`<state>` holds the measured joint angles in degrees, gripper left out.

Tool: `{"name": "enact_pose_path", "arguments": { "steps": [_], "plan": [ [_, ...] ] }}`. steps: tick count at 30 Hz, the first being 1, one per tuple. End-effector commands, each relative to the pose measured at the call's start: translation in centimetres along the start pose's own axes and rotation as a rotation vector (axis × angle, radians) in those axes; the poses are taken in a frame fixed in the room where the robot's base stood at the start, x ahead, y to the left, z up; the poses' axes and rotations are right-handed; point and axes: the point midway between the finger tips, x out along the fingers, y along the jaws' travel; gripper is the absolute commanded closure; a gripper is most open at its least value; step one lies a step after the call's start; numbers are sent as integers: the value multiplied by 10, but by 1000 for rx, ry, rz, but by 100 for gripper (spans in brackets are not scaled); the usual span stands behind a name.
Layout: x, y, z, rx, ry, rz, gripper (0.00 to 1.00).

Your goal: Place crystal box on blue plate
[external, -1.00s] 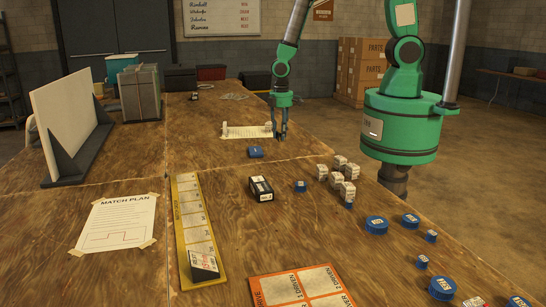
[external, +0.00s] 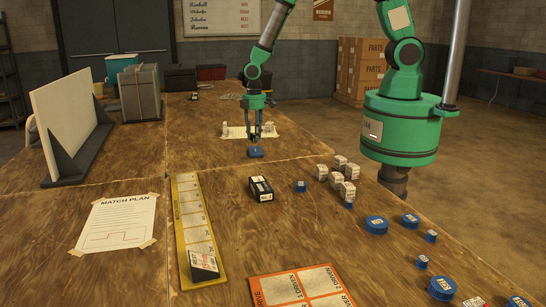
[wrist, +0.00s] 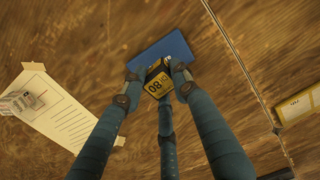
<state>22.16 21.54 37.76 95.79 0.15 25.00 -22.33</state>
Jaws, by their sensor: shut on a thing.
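The blue plate (external: 256,153) is a small flat blue slab on the wooden table; in the wrist view (wrist: 178,46) it lies just beyond my fingertips. My gripper (external: 256,139) points down over the plate. In the wrist view my gripper (wrist: 157,78) is shut on a small yellow and black box (wrist: 154,88) with number marks, apparently the crystal box. The box overlaps the plate's near edge in that view. In the external view my fingers hide the box, and I cannot tell whether it touches the plate.
A paper sheet (external: 235,132) with small white pieces lies behind the plate. A black box (external: 260,190) stands nearer the camera, with several white blocks (external: 338,162) to its right. A yellow strip (external: 188,216) lies front left. The wood around the plate is mostly bare.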

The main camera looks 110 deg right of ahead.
Motion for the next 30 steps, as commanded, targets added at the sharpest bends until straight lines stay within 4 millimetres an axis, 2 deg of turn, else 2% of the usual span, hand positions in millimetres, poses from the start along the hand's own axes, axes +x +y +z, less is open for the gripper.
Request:
{"name": "enact_pose_path", "arguments": {
  "steps": [5,12,27,28,30],
  "plan": [
    [8,0,0,0,-1,0,89],
    [32,0,0,0,-1,0,89],
    [38,0,0,0,0,0,89],
    [38,0,0,0,0,0,67],
    [38,0,0,0,0,0,53]
  ]
}}
